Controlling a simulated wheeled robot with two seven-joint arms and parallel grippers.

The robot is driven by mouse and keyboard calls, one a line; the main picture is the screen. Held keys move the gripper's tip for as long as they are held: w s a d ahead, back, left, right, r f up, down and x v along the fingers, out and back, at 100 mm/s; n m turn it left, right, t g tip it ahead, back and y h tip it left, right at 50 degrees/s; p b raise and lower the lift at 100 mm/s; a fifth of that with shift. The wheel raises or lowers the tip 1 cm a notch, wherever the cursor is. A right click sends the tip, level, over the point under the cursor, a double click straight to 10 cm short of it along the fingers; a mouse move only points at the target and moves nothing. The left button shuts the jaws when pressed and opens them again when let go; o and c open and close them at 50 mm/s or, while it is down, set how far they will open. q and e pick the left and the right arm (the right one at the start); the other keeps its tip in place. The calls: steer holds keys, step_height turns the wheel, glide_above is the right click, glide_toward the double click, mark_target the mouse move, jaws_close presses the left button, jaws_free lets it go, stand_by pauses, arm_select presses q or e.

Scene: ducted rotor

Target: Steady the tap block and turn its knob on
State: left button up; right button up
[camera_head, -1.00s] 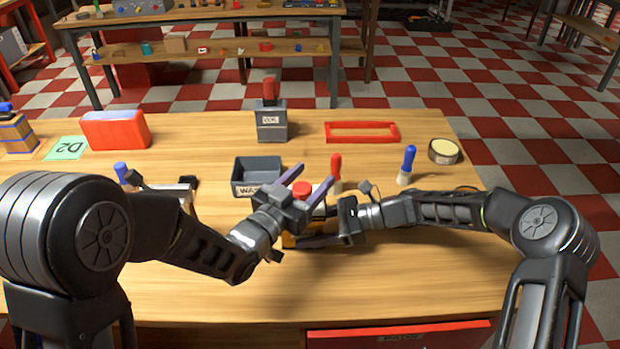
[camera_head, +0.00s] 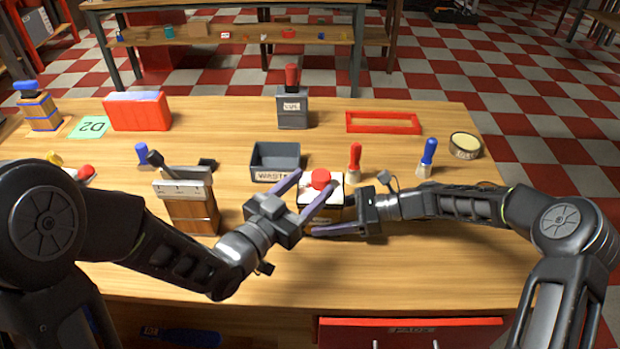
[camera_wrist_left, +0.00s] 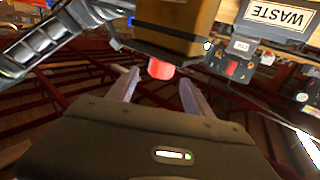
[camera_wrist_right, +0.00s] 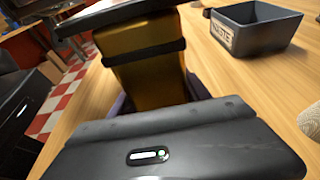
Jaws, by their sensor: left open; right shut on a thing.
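The tap block (camera_head: 312,217) is a yellow-brown block with a white top and a dark band, standing on the workbench. Its red knob (camera_head: 320,177) is on top. My right gripper (camera_head: 322,212) is shut on the block from the right, one finger along its near side; the right wrist view shows the block (camera_wrist_right: 150,72) between the fingers. My left gripper (camera_head: 317,180) is open, its purple fingers pointing at the knob from the near left. In the left wrist view, the knob (camera_wrist_left: 160,69) lies between the fingertips; contact cannot be told.
A grey WASTE bin (camera_head: 254,164) stands just behind the block. Red (camera_head: 354,160) and blue (camera_head: 427,157) handled tools stand to the right. A wooden block with a grey top (camera_head: 190,212) stands left of my left gripper. The front bench strip is clear.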

stand_by(0.3)
steer(key=o, duration=1.3)
steer(key=v, duration=1.2)
steer(key=shift+s, duration=0.1)
